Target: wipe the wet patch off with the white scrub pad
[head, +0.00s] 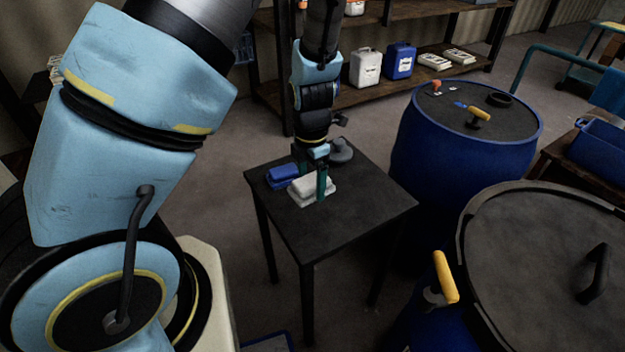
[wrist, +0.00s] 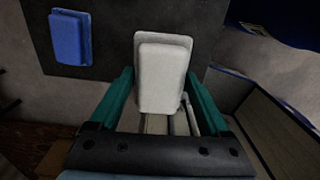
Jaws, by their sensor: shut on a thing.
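The white scrub pad (head: 308,190) is at the back part of the small dark table (head: 345,227). My gripper (head: 312,180) comes down over it from above, with its teal fingers on either side of the pad. In the wrist view the white pad (wrist: 162,78) lies between the two teal fingers of my gripper (wrist: 160,100), which are shut on it. Whether the pad touches the table top is hard to tell. I cannot make out a wet patch in either view.
A blue pad (head: 282,175) lies left of the white one, also in the wrist view (wrist: 70,38). A grey knobbed object (head: 341,152) stands at the table's back. A blue drum (head: 440,150) and a lidded vat (head: 550,260) stand right. The table's front half is clear.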

